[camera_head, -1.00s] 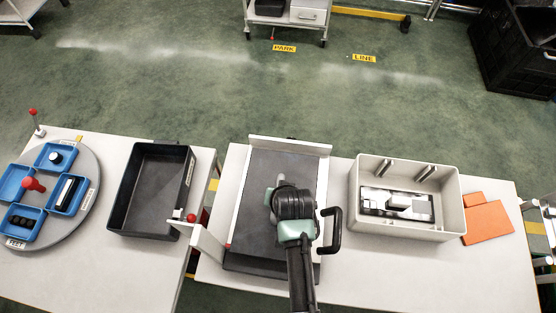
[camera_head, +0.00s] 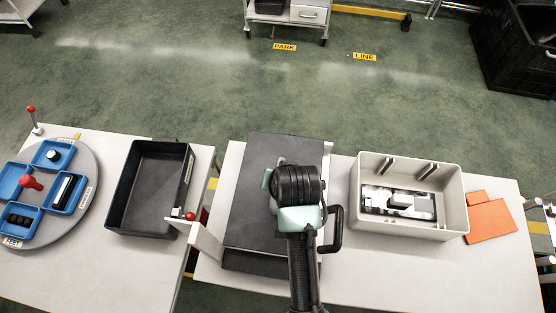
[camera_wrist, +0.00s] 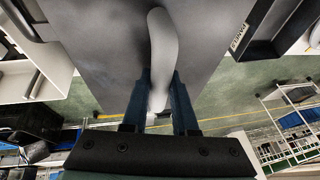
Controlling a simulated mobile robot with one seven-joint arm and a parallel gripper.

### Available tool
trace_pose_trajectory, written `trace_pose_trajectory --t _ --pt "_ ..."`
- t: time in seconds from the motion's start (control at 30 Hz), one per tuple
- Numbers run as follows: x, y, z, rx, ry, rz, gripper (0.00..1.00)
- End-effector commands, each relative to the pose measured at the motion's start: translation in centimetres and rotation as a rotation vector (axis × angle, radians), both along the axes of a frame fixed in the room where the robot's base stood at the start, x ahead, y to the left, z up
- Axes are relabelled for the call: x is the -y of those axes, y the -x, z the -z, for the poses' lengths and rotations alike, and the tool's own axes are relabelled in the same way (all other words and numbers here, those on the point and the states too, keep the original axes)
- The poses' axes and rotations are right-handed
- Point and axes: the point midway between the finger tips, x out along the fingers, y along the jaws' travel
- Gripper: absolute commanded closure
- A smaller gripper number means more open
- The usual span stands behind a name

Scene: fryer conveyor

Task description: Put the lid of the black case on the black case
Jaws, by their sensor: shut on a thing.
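The lid is a flat dark grey plate (camera_head: 262,160). It is held above the conveyor in the middle of the head view and fills the upper part of the wrist view (camera_wrist: 95,40). Its pale curved handle (camera_wrist: 160,45) lies between the fingers of my gripper (camera_wrist: 159,88), which is shut on it. My arm hides the fingers and part of the lid in the head view. The black case (camera_head: 123,190) is an open, empty-looking box left of the conveyor. Its labelled wall shows at the upper right in the wrist view (camera_wrist: 262,30).
A white bracket with a red knob (camera_head: 190,217) stands between case and lid. A grey bin (camera_head: 408,229) with a pale part inside is right of the conveyor (camera_head: 258,263), beside orange plates (camera_head: 490,222). A turntable with blue trays (camera_head: 82,225) is at far left.

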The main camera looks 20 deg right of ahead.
Motion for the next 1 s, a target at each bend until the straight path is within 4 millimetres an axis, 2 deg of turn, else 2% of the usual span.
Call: trace_pose_trajectory --t 0.2,0.4,0.8,1.0 --pt "0.0 -0.1 -2.8 0.002 0.0 0.001 1.0" --pt "0.0 0.0 -4.6 -0.001 -0.001 0.001 1.0" --pt "0.0 0.0 -7.4 0.0 0.0 0.001 1.0" --pt "0.0 0.0 -7.4 -0.001 -0.001 0.001 1.0"
